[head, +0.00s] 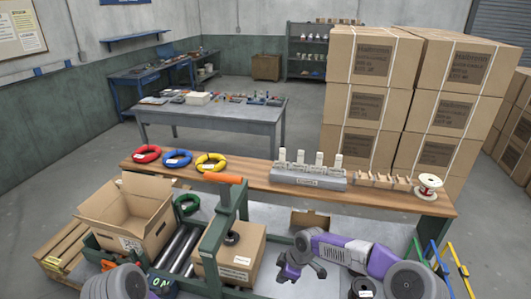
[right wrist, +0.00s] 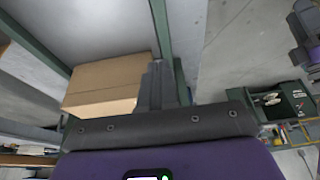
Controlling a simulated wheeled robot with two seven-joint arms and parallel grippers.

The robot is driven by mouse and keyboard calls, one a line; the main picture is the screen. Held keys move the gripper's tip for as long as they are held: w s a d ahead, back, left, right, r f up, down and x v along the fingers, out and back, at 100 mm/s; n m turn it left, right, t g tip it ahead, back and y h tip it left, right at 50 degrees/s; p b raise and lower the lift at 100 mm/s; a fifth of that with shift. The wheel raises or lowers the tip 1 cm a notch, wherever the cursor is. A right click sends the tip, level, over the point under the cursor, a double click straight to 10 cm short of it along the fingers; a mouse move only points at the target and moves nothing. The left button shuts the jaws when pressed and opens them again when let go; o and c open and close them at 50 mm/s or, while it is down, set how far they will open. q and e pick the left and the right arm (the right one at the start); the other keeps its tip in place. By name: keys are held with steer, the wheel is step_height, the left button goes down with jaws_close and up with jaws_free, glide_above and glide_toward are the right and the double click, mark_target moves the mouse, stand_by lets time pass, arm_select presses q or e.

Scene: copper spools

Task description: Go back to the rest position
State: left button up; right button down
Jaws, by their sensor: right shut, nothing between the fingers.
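My right gripper (head: 289,274) is low in front of the workbench, right of the closed cardboard box, and holds nothing. In the right wrist view its dark fingers (right wrist: 165,88) are together. A purple and grey arm link of mine runs from it to the right. My left gripper is not in the head view; only a grey part of my left arm shows at the bottom left. A spool (head: 428,186) with white flanges and a reddish winding stands at the right end of the wooden bench top (head: 255,183).
Red (head: 147,153), blue (head: 177,158) and yellow (head: 211,162) coils lie on the bench's left. A grey block (head: 308,177) with several white pieces stands mid-bench. An open carton (head: 130,215), a closed box (head: 231,264) and a green press frame (head: 216,235) are in front.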

steer(key=s+a+f+m+y+b, duration=0.2)
steer(key=s+f+m+b, duration=0.5)
steer(key=s+f, duration=0.95)
arm_select(q)
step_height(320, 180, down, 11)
steer(key=b, duration=0.3)
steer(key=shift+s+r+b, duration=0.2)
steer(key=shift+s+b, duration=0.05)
steer(key=shift+b, duration=0.05)
arm_select(e)
steer(key=s+d+f+m+h, duration=0.1)
steer(key=s+d+f+m, duration=0.5)
steer(key=s+f+m, duration=0.5)
steer(key=shift+s+h, duration=0.3)
steer(key=shift+s, duration=0.35)
